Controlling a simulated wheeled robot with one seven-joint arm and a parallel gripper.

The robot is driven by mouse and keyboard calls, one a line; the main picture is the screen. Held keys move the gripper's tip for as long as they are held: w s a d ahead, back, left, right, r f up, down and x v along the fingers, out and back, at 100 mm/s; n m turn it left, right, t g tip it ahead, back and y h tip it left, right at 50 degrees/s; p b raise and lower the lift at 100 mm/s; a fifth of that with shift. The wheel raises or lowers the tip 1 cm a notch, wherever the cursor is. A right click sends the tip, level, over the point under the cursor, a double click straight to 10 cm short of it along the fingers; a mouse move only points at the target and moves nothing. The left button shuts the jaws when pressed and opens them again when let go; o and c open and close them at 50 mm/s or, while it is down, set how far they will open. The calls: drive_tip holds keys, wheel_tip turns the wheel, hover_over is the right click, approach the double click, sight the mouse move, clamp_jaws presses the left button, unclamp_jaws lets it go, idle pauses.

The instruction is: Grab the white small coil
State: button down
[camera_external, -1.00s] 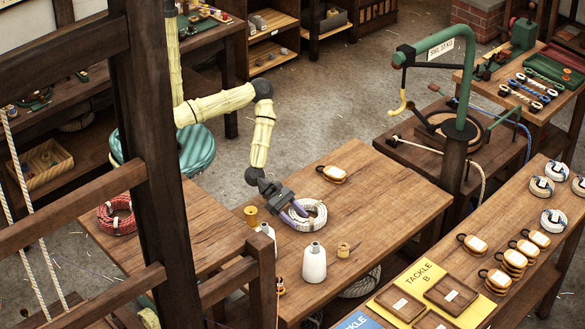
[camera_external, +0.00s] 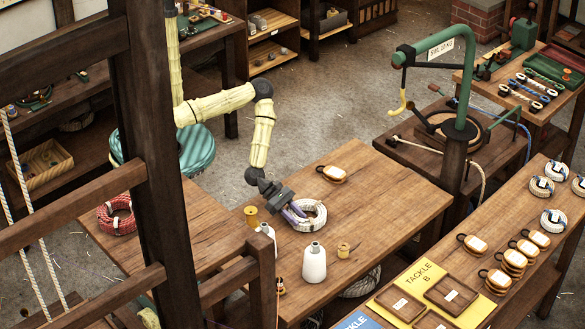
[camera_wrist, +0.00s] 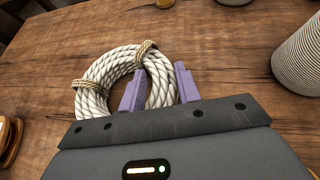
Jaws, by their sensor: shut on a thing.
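The white small coil (camera_external: 313,212) lies on the wooden table (camera_external: 385,200), a ring of white rope bound with tan ties. In the wrist view the coil (camera_wrist: 97,81) fills the upper left. My gripper (camera_external: 293,213) reaches down to the coil's left side. In the wrist view my gripper's purple fingers (camera_wrist: 160,90) stand on either side of one section of the ring and are shut on it. The part of the coil nearest my palm is hidden behind the gripper body.
A white thread cone (camera_external: 314,263) and a small yellow spool (camera_external: 343,250) stand nearby. A larger yellow spool (camera_external: 251,215) stands left of the gripper. A wooden block (camera_external: 334,173) lies behind the coil. A red coil (camera_external: 116,215) is far left. The table's right part is clear.

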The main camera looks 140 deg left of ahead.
drive_tip(key=shift+r, duration=0.1)
wheel_tip(320, 180, up, 10)
idle(0.4)
